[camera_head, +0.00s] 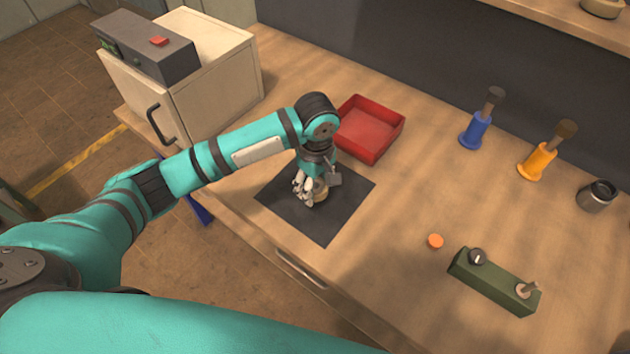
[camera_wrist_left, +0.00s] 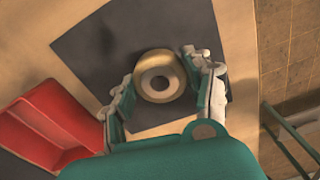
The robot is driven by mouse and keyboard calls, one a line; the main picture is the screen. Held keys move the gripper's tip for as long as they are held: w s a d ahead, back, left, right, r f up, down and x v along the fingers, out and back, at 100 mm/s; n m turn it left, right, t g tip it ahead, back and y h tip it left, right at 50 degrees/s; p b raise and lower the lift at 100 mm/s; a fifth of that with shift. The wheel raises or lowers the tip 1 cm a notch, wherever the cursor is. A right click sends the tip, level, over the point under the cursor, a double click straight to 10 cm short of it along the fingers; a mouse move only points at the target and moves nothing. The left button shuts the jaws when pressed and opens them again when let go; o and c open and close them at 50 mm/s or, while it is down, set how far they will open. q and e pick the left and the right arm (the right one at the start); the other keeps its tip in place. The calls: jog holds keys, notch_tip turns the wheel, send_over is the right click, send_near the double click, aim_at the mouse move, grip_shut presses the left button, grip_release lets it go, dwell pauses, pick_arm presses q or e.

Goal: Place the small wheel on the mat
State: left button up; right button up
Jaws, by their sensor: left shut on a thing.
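The small wheel (camera_wrist_left: 146,88) is a brass-coloured ring with a pale face and a dark centre hole. In the head view the wheel (camera_head: 320,190) is partly hidden by my left gripper (camera_head: 309,190). The dark square mat (camera_head: 335,215) lies on the worktop, and the wheel is over its middle. I cannot tell whether the wheel touches the mat. In the left wrist view my left gripper (camera_wrist_left: 163,85) has its fingers on both sides of the wheel and is shut on it. The mat (camera_wrist_left: 95,45) shows around the wheel there. My right gripper is not in view.
A red tray (camera_head: 372,128) stands just behind the mat. An orange disc (camera_head: 435,241) and a green block with knobs (camera_head: 493,282) are to the right. Blue (camera_head: 477,130) and orange (camera_head: 538,161) holders stand farther back. A cream cabinet (camera_head: 190,75) is at the left.

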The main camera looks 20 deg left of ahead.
aim_at(316, 184)
pick_arm(q)
jog(key=w, duration=0.2)
jog(key=shift+w+a, duration=0.3)
jog(key=shift+a, duration=0.1)
jog(key=shift+w+a+f+p, duration=0.15)
jog(key=shift+f+p, duration=0.15)
jog(key=shift+f, duration=1.6)
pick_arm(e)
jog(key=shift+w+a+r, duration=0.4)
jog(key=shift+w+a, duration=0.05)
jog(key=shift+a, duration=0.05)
pick_arm(q)
jog(key=o, duration=1.2)
jog(key=shift+f, duration=0.1)
jog(key=shift+o, duration=1.4)
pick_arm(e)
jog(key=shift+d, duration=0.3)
